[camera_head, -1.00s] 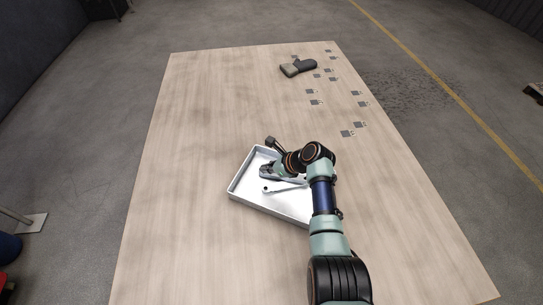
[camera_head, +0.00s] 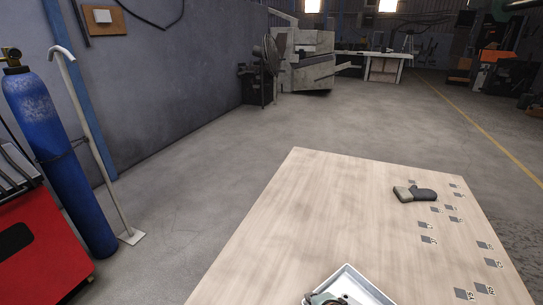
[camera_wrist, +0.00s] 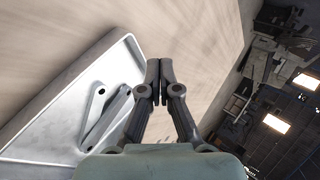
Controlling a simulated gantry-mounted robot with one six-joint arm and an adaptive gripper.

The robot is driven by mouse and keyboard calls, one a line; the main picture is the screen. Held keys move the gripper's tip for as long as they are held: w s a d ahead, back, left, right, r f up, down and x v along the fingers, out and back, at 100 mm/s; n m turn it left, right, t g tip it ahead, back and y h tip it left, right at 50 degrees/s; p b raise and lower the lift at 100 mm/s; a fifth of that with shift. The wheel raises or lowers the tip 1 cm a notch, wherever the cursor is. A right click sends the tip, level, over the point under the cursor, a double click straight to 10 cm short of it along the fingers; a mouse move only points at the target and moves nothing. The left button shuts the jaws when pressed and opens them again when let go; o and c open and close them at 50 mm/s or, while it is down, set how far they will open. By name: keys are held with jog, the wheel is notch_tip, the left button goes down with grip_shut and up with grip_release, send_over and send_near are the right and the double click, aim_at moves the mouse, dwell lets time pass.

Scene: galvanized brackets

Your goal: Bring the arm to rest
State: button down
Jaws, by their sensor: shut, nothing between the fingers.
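My gripper (camera_wrist: 160,82) is shut and empty in the wrist view, its two fingertips together. It is beside the white tray (camera_wrist: 30,118), with bare tabletop beyond the tips. Long grey metal pieces (camera_wrist: 98,100), one with a round hole, lie in the tray; my gripper hides part of them. In the head view only the far corner of the tray (camera_head: 366,279) shows at the bottom edge, with a small part of my arm over it. The rest of my arm is out of that view.
A dark and tan glove (camera_head: 415,194) lies near the far right. The table's left and middle are clear. A blue cylinder (camera_head: 62,160) stands on the floor at left.

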jog(key=s+a+r+n+t+h, duration=0.1)
jog(key=s+a+r+n+t, duration=0.1)
jog(key=s+a+r+n, duration=0.5)
jog(key=s+a+r+n+t+h, duration=0.15)
jog(key=s+a+r+n, duration=0.25)
jog(key=s+r+n, duration=0.5)
notch_tip(320, 180, up, 36)
jog(key=m+p, duration=0.1)
jog(key=p, duration=3.7)
jog(key=shift+t, duration=0.35)
jog(key=shift+f, duration=0.1)
